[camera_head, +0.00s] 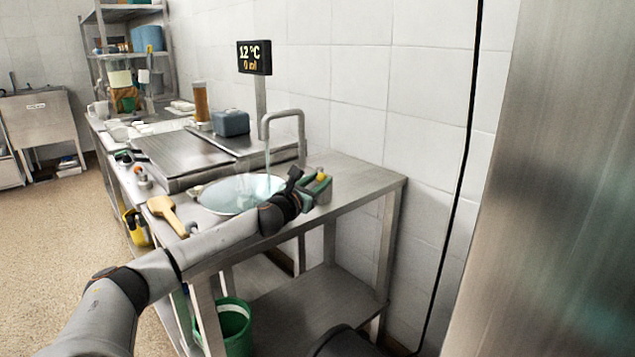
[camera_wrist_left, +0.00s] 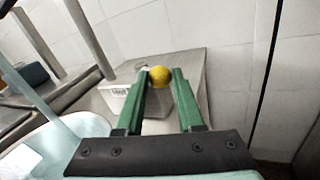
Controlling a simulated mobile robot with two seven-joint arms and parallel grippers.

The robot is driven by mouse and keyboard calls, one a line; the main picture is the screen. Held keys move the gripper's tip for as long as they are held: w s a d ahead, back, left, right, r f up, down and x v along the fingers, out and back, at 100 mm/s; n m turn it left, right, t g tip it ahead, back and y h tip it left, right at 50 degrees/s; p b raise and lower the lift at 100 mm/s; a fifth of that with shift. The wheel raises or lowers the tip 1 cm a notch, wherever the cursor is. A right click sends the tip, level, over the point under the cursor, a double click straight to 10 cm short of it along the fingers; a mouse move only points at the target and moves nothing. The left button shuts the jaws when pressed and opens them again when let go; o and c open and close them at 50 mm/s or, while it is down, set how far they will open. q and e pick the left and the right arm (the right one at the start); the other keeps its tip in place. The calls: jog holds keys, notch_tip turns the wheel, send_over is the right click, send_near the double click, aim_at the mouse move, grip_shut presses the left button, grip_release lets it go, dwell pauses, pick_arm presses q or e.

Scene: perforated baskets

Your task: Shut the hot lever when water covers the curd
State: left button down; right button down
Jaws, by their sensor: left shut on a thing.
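A round basin (camera_head: 209,205) holds pale, bluish water. A thin stream falls into it from the bent tap (camera_head: 284,112). I cannot clearly make out the curd under the water. My left gripper (camera_head: 316,184) is at a grey control box (camera_wrist_left: 190,60) right of the basin. Its green fingers, seen in the left wrist view (camera_wrist_left: 167,75), are shut on a round yellow knob (camera_wrist_left: 160,77), which I take for the lever's. A label on the box is too small to read. My right gripper is not in view.
A display (camera_head: 254,57) above the tap reads 12 °C. A wooden paddle (camera_head: 165,212) lies at the table's front edge, left of the basin. A blue-grey block (camera_head: 231,122) stands behind. A green bucket (camera_head: 235,325) stands below. The table's right end is bare.

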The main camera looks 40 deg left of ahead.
pick_arm(q)
jog(key=shift+w+d+r+y+p, duration=0.1)
jog(key=shift+d+y+p, duration=0.15)
jog(key=shift+p, duration=0.2)
jog(key=shift+w+d+r+n+g+y+p, duration=0.1)
jog(key=shift+w+d+n+g+y+p, duration=0.15)
jog(key=shift+n+y+p, duration=0.35)
jog(key=shift+w+d+r+n+g+y+p, duration=0.1)
jog(key=shift+w+d+n+g+y+p, duration=0.1)
jog(key=shift+n+g+y+p, duration=0.3)
jog(key=w+n+g+y+p, duration=0.1)
jog(key=y, duration=0.1)
jog(key=w+n+g+y+p, duration=0.1)
jog(key=n+g+y, duration=0.1)
jog(key=w+d+n+g+y+p, duration=0.1)
jog(key=n+g+y, duration=0.1)
jog(key=shift+f+y, duration=0.25)
